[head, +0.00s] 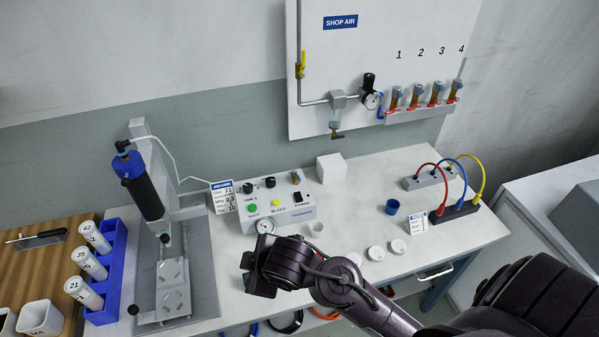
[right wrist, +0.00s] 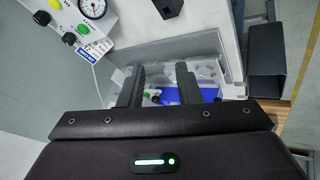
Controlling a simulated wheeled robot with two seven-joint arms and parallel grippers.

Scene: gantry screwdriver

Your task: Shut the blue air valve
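No valve with a plainly blue handle can be made out. On the wall board, several numbered valves (head: 417,98) with bluish tops, orange-brown bodies and red parts stand in a row under labels 1 to 4. A small valve (head: 336,130) with a bluish body and brown handle hangs below the grey pipe block. A yellow-handled valve (head: 300,64) sits on the pipe at left. A small bluish and yellow fitting (head: 295,178) is on the control box. My right gripper (head: 254,272) is in front of the control box; the right wrist view shows its fingers (right wrist: 159,84) apart and empty. My left gripper is out of view.
The control box (head: 290,215) with gauge stands on the bench (head: 340,240). A dispensing stand with a blue-capped cylinder (head: 143,188) and a blue tube rack (head: 119,265) are at left. A white cube (head: 331,168), blue cup (head: 392,207) and coloured cables (head: 461,182) are further right.

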